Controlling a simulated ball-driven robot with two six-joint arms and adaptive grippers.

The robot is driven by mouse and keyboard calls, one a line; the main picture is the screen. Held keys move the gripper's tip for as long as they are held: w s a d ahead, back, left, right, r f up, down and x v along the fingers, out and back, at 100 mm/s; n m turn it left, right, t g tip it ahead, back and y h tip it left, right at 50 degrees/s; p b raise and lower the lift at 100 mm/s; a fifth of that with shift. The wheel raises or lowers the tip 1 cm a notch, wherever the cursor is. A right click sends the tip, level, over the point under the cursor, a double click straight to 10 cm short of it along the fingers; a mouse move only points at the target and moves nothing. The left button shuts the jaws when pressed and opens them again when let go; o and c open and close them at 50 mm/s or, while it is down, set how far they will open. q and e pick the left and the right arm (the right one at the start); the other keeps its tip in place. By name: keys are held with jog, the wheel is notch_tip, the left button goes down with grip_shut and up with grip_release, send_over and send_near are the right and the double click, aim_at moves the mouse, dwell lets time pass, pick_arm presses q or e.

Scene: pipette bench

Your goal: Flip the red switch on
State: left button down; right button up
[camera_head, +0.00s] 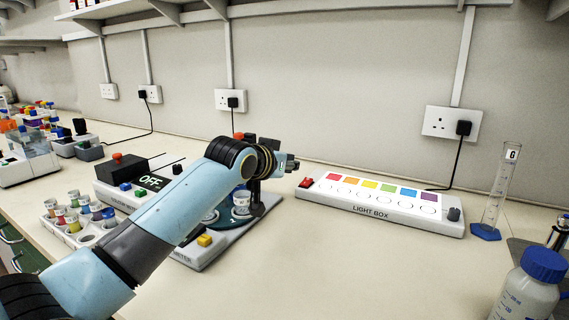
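A red rocker switch (305,183) sits on the left end of the white light box (366,208), which stands on the bench right of the middle. Its on or off position is too small to read. A row of coloured squares runs along the box top, with circles in front. My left arm comes in from the lower left. My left gripper (291,163) is near the switch, to its upper left in the picture, and looks apart from it. The wrist and the angle hide whether its fingers are open. My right gripper is not in view.
Behind my arm, a meter (150,181) reads OFF and has a red knob (117,158). A rack of vials (47,222) is at left. A measuring cylinder (494,200) and a blue-capped bottle (528,290) stand at right. The bench front of the light box is clear.

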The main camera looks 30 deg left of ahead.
pick_arm(q)
jog(key=shift+f+v, duration=0.25)
jog(key=shift+v, duration=0.85)
